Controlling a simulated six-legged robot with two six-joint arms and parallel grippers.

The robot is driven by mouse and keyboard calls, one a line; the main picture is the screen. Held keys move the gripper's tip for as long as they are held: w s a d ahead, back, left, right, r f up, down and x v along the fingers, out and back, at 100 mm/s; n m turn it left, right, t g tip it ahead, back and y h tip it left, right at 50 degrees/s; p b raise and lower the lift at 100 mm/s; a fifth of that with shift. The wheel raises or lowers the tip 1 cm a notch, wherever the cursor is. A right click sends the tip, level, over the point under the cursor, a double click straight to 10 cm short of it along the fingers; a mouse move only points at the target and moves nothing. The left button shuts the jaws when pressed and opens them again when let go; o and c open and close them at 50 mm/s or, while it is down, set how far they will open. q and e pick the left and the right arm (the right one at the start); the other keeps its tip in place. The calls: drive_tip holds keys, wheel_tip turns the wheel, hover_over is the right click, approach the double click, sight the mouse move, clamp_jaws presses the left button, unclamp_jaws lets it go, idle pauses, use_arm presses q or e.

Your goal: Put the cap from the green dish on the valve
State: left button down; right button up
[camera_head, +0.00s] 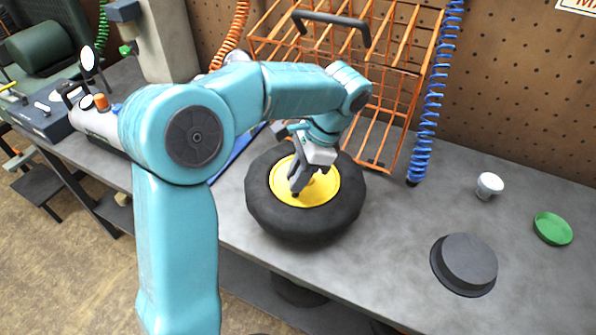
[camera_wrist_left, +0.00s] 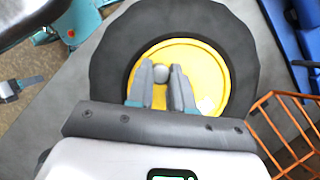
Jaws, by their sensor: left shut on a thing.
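A black wheel (camera_head: 345,205) with a yellow hub (camera_head: 325,188) lies flat on the grey bench; it also shows in the left wrist view (camera_wrist_left: 115,65). My left gripper (camera_head: 297,188) reaches down over the hub. In the left wrist view its fingers are closed on a small rounded grey cap (camera_wrist_left: 160,73) at the tips. The cap is hard to make out in the head view. I cannot make out the valve; the fingers and cap may hide it. The green dish (camera_head: 553,229) at the far right of the bench looks empty. My right gripper does not show.
An orange wire cage (camera_head: 385,110) stands behind the wheel, with a blue coiled hose (camera_head: 428,120) beside it. A dark round lidded thing (camera_head: 468,262) and a small white-topped cup (camera_head: 489,186) stand to the right. The bench between wheel and cup is clear.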

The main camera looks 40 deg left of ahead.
use_arm(q)
drive_tip(key=shift+w, duration=0.15)
drive_tip(key=shift+p, duration=0.6)
idle(0.9)
drive_tip(key=shift+f+b, duration=0.6)
drive_tip(key=shift+f, duration=0.7)
idle(0.7)
drive_tip(key=c, duration=0.6)
unclamp_jaws()
drive_tip(key=shift+r+p, duration=3.7)
drive_tip(key=shift+r, duration=0.1)
drive_tip(key=shift+s, duration=0.2)
